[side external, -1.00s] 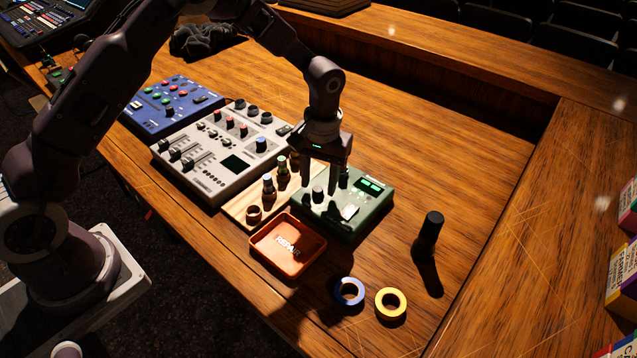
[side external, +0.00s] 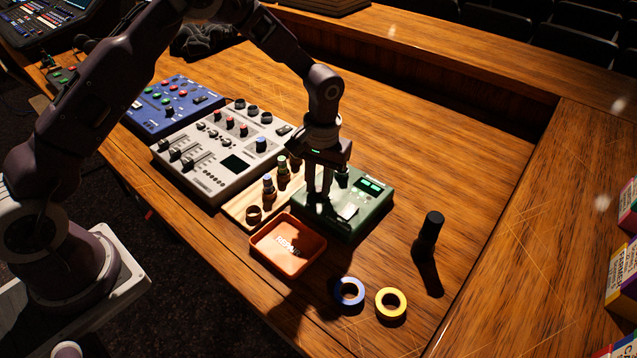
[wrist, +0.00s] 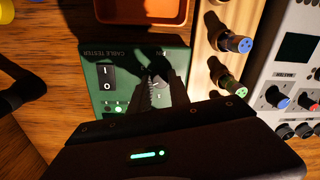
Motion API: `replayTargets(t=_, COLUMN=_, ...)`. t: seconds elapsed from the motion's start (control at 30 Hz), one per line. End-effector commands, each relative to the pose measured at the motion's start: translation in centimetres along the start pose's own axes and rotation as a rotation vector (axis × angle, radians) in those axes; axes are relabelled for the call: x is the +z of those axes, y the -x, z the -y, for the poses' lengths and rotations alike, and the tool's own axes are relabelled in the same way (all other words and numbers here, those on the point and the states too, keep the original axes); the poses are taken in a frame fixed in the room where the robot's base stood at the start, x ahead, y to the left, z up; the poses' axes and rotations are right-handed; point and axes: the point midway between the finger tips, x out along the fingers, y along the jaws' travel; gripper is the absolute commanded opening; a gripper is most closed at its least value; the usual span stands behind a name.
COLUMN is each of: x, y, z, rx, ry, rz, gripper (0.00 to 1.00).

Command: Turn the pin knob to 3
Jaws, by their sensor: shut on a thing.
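The green cable tester box (side external: 350,222) stands on the wooden desk and also shows in the wrist view (wrist: 120,68). Its dark pin knob (wrist: 158,78) sits between the fingers of my gripper (side external: 318,196). The gripper points down from above the box and is shut on the knob. The fingers hide much of the knob, and the side view barely shows it. The numbers around the knob are too small or covered, so I cannot tell its setting. A black rocker switch (wrist: 107,77) is beside the knob on the same panel.
An orange tray (side external: 262,262) stands in front of the tester. A wooden strip with connectors (side external: 237,209) and a grey mixer (side external: 205,180) lie left. Blue tape (side external: 340,294), yellow tape (side external: 380,306) and an upright black cylinder (side external: 430,230) stand to the right.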

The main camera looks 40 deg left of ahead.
Motion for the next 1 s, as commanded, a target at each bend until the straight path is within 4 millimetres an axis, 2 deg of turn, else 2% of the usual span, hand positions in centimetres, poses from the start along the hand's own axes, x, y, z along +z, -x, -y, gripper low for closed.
replayTargets(t=1.0, x=0.05, y=0.1, z=0.04, rx=-0.001, ry=-0.835, rz=-0.043, gripper=0.0)
